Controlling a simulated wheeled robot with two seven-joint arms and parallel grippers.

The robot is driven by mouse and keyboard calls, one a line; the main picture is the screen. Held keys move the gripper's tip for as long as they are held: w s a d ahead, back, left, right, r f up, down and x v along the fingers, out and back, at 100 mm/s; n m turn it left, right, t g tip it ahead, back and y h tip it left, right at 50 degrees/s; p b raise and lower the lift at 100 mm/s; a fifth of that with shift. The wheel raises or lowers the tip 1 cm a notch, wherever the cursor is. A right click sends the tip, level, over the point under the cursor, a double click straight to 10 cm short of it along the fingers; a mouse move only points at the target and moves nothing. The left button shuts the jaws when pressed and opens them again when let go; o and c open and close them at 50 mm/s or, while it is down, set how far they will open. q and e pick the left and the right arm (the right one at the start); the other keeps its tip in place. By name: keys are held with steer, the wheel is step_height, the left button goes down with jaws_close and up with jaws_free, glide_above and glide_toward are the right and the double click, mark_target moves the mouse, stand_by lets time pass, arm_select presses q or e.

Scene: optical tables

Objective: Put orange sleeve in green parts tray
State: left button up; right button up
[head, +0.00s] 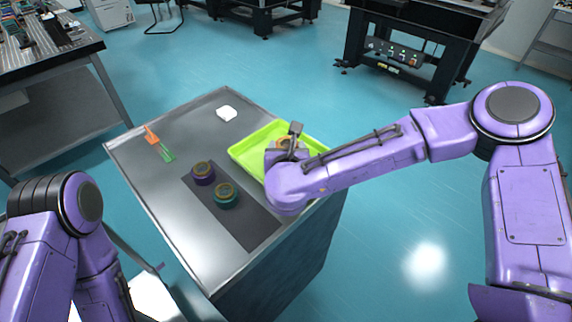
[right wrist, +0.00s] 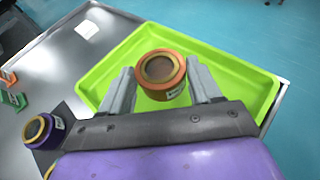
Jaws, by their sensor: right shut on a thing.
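The orange sleeve (right wrist: 162,74) is a short cylinder with a dark top inside a yellowish ring. My right gripper (right wrist: 161,88) is shut on it, with one finger on each side. In the right wrist view the sleeve appears over the green parts tray (right wrist: 232,75); I cannot tell whether it touches the tray floor. In the head view the tray (head: 244,147) lies on the metal table, partly hidden by my right arm. Only a little of the orange sleeve (head: 283,142) shows there beside the wrist. My left gripper is not in view; only left arm links show.
A purple sleeve (head: 203,173) and a teal sleeve (head: 225,195) stand on a dark mat (head: 252,228). An orange tool (head: 151,134) and a green tool (head: 166,152) lie at the table's left. A white block (head: 227,113) lies at the back.

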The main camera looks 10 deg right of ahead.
steer(key=f, duration=0.1)
steer(key=w+f+b, duration=0.1)
steer(key=f+b, duration=0.1)
steer(key=f, duration=0.1)
steer(key=shift+w+f, duration=0.1)
steer(key=shift+w, duration=0.15)
steer(key=shift+s+f+b, duration=0.1)
steer(key=shift+f+b, duration=0.2)
steer(key=shift+b, duration=0.15)
steer(key=o, duration=1.2)
steer(key=shift+s+r+p, duration=0.2)
steer(key=shift+r+p, duration=0.2)
steer(key=p+v, duration=0.2)
steer(key=v, duration=0.9)
steer(key=shift+s+a, duration=0.15)
steer(key=shift+s, duration=0.1)
